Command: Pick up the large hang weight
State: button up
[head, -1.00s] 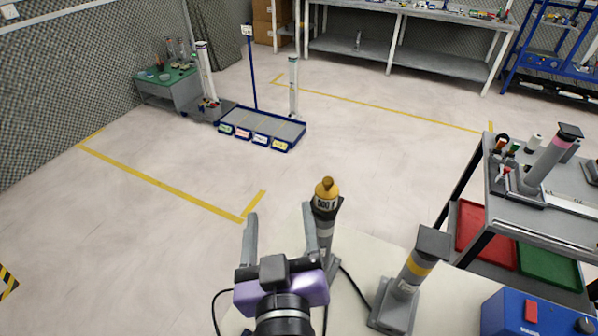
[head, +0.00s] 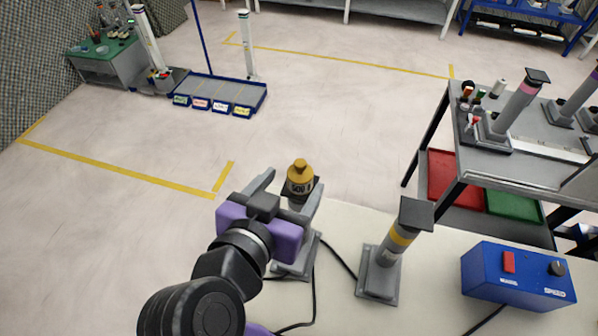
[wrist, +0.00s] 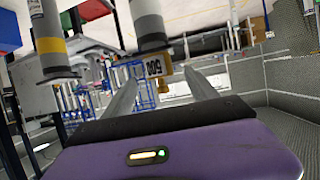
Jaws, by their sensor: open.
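The large hang weight (head: 300,181) is golden-yellow with a knob on top and a dark label reading 500. It sits upright on the dark top plate of a grey post on the near bench. In the wrist view the weight (wrist: 153,68) appears between the two finger ends. My gripper (head: 292,181), purple with grey fingers, is open and empty, with its fingertips close to the weight. One fingertip is at its left and the other at its lower right. I cannot tell whether either touches it. The right finger hides part of the post.
A second post with a yellow band (head: 396,246) stands right of the weight on the near bench (head: 345,222). A blue control box (head: 518,275) is further right, with black cables across the bench. A grey table (head: 530,165) stands behind at right. Open floor lies beyond the bench.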

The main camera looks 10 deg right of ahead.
aim_at(295, 183)
jog(key=shift+p+x, duration=0.7)
jog(key=shift+x, duration=1.65)
jog(key=shift+s+f, duration=0.1)
grip_shut()
